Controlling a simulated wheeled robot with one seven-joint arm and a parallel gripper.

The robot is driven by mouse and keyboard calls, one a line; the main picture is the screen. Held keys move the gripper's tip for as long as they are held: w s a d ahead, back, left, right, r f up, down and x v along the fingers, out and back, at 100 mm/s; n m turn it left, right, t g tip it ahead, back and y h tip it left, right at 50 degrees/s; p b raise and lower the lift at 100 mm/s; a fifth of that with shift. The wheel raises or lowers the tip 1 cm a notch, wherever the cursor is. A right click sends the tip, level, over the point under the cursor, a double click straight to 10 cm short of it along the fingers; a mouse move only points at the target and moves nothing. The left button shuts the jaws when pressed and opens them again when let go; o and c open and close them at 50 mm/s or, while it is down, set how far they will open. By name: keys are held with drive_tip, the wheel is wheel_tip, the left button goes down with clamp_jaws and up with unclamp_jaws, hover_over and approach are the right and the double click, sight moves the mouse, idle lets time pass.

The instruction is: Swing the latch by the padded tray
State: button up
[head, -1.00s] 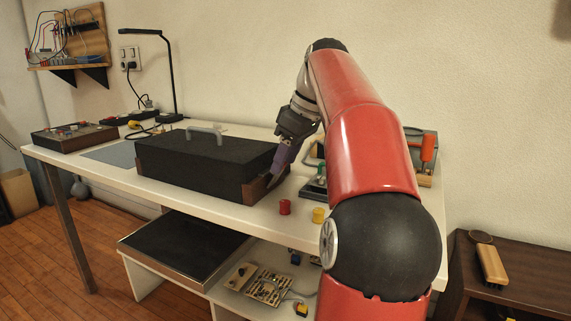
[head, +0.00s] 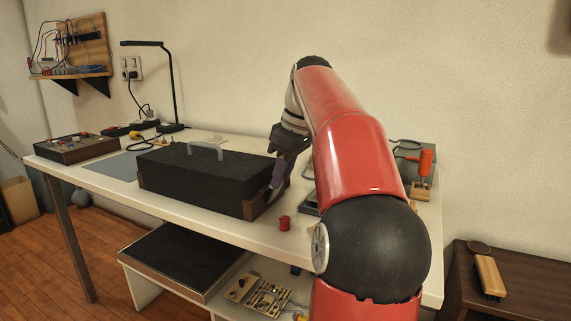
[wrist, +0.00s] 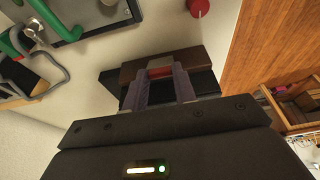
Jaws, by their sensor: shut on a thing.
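A black case (head: 195,178) with a grey handle on top lies on the white bench, with brown wood at its right end (head: 255,207). My gripper (head: 272,198) is at that end, pointing down. In the wrist view its purple fingers (wrist: 160,88) are shut on a small red and grey piece, which looks like the latch (wrist: 160,71), beside the brown wood (wrist: 187,57). Its full shape is hidden by the fingers. A dark flat tray with a pale rim, perhaps the padded tray (head: 178,262), lies on the lower shelf.
A tool with a red handle (head: 426,162) stands behind my arm. A black lamp (head: 172,90) and a control box (head: 76,148) are at the left. A brown cabinet (head: 510,259) is at right.

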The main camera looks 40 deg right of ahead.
drive_tip(key=g+p, duration=0.1)
drive_tip(key=p, duration=0.2)
drive_tip(key=w+r+g+p, duration=0.1)
drive_tip(key=p, duration=0.1)
drive_tip(key=shift+w+a+r+h+p, duration=0.1)
drive_tip(key=shift+w+a+h+p, duration=0.2)
drive_tip(key=shift+a+h+p, duration=0.1)
drive_tip(key=shift+w+g+p, duration=0.25)
drive_tip(key=shift+g+p, duration=0.35)
drive_tip(key=shift+p, duration=0.25)
drive_tip(key=shift+f, duration=0.35)
drive_tip(key=o, duration=1)
drive_tip(key=shift+r, duration=0.1)
wheel_tip(320, 180, up, 8)
drive_tip(key=shift+f, duration=0.25)
